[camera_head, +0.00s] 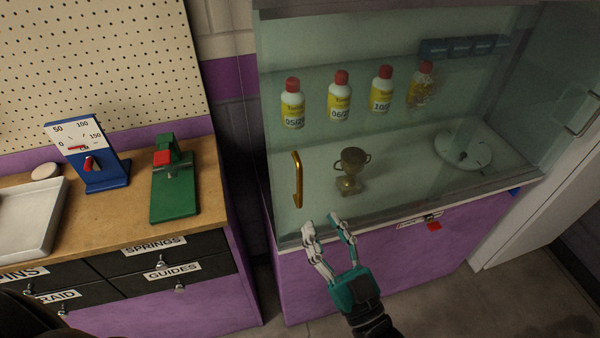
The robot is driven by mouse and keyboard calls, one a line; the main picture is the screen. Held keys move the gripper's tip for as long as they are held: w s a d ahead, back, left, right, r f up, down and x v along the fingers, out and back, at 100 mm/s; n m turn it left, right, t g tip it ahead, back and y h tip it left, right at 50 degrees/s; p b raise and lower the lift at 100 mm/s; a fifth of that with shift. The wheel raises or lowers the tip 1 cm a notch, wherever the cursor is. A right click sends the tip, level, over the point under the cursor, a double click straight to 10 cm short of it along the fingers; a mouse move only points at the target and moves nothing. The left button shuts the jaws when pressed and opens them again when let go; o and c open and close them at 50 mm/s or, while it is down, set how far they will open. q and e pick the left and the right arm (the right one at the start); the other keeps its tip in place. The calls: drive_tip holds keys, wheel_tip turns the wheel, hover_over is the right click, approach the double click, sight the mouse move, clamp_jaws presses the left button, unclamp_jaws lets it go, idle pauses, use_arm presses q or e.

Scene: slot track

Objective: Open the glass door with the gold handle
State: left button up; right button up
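The glass door (320,185) closes the front of the cabinet. Its gold handle (297,180) is a vertical bar near the door's left edge. My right gripper (322,220) is below and a little right of the handle, in front of the cabinet's lower edge. Its two fingers are spread apart with nothing between them, and it does not touch the handle. My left gripper does not show.
Behind the glass are a trophy cup (351,170), several yellow-labelled bottles (340,97) and a round dial (463,150). At left a workbench (120,212) carries a green device (174,190), a blue gauge (97,165) and a white tray (28,215). A white door with a metal handle stands at right.

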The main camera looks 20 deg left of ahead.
sight(301, 184)
drive_tip(key=p+x, duration=0.2)
drive_tip(key=x, duration=0.8)
drive_tip(key=shift+a, duration=0.1)
clamp_jaws()
